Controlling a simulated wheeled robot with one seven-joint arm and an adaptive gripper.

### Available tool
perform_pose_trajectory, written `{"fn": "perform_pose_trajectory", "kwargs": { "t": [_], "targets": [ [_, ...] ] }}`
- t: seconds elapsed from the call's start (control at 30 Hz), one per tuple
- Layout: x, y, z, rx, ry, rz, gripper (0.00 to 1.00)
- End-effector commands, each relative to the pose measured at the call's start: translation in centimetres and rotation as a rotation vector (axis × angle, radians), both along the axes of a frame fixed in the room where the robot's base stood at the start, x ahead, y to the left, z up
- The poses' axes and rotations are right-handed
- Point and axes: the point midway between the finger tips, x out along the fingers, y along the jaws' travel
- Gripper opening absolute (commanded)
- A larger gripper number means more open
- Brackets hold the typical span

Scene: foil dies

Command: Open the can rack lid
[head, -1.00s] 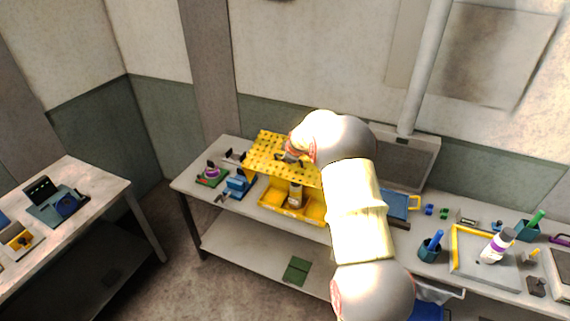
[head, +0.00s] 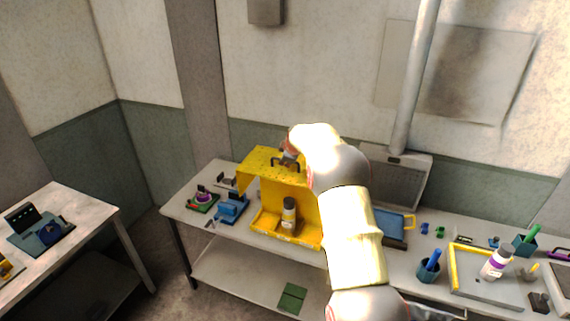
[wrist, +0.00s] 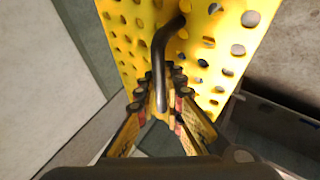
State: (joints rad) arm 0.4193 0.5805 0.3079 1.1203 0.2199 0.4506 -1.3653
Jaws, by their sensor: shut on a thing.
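The can rack (head: 258,221) is yellow and stands on the long bench in the head view. Its perforated yellow lid (head: 262,158) is raised clear of the tray, and a dark-capped can (head: 289,213) shows in the open front below it. In the wrist view the holed lid (wrist: 130,40) fills the upper middle. My gripper (wrist: 163,95) is shut on the dark curved lid handle (wrist: 165,42), with a finger on each side of the bar. In the head view my gripper (head: 288,153) is at the lid, partly hidden by my arm.
A blue device (head: 231,208) and a green-based item (head: 203,200) sit left of the rack. A blue tray (head: 396,228) and a dark cup with a blue pen (head: 428,268) stand to its right. The wall is close behind the bench.

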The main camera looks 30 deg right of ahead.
Motion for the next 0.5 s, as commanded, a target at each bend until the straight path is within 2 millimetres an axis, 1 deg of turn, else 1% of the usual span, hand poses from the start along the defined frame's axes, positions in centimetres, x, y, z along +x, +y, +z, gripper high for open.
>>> {"fn": "perform_pose_trajectory", "kwargs": {
  "t": [0.17, 0.2, 0.5],
  "targets": [
    [0.06, -0.08, 0.21, -0.002, -0.004, -0.001, 0.0],
    [0.06, -0.08, 0.21, -0.002, -0.004, -0.001, 0.12],
    [0.03, -0.02, 0.08, -0.001, -0.002, 0.0, 0.28]
  ]
}}
